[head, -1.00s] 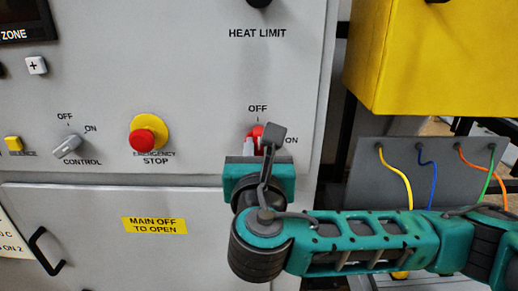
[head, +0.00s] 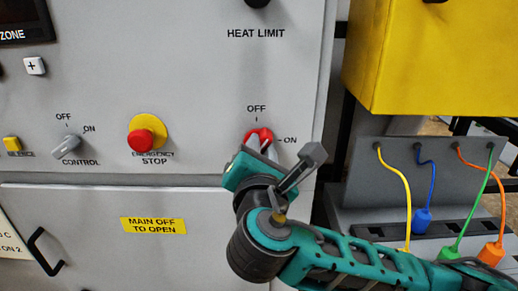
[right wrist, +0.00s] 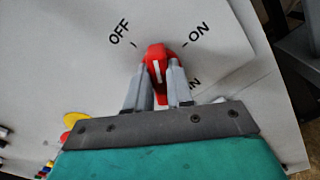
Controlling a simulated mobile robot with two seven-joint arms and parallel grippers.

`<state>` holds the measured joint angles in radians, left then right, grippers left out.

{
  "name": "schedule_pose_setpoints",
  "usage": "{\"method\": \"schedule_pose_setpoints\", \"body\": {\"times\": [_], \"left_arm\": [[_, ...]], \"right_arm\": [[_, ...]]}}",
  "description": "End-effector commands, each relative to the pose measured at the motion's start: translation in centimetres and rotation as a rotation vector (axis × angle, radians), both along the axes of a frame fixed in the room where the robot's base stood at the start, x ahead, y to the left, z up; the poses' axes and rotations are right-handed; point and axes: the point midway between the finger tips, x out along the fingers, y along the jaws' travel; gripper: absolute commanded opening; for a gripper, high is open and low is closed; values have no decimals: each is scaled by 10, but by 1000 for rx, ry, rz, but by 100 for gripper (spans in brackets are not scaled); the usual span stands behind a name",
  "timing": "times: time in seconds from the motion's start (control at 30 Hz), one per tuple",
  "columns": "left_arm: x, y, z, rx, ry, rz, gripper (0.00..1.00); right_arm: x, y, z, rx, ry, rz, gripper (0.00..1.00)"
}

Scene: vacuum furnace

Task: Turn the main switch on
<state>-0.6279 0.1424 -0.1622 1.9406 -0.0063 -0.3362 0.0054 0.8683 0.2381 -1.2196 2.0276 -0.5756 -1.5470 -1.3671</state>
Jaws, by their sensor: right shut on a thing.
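The main switch is a red knob (head: 262,134) on the grey cabinet front, with OFF above it and ON to its right. It also shows in the right wrist view (right wrist: 157,57), where its white pointer line lies between the OFF and ON marks. My right gripper (head: 260,144) is shut on the knob, with one grey finger on each side of it in the right wrist view (right wrist: 156,78). The gripper is tilted and hides the knob's lower part and some lettering below it. My left gripper is not in view.
A red emergency stop button (head: 140,140) on a yellow base and a grey control switch (head: 66,147) are to the left. Below is a panel with a yellow MAIN OFF TO OPEN label (head: 153,225). Coloured cables (head: 405,190) hang at the right below a yellow box (head: 430,55).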

Motion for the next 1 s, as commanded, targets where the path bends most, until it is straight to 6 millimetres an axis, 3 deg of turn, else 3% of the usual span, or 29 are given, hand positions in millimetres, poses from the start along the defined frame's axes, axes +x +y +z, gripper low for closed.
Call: {"method": "schedule_pose_setpoints", "body": {"times": [0.6,1.0], "left_arm": [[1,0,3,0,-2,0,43],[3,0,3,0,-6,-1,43]], "right_arm": [[1,-4,-3,586,-1,-4,0],[1,-4,-4,875,-3,-3,0]]}}
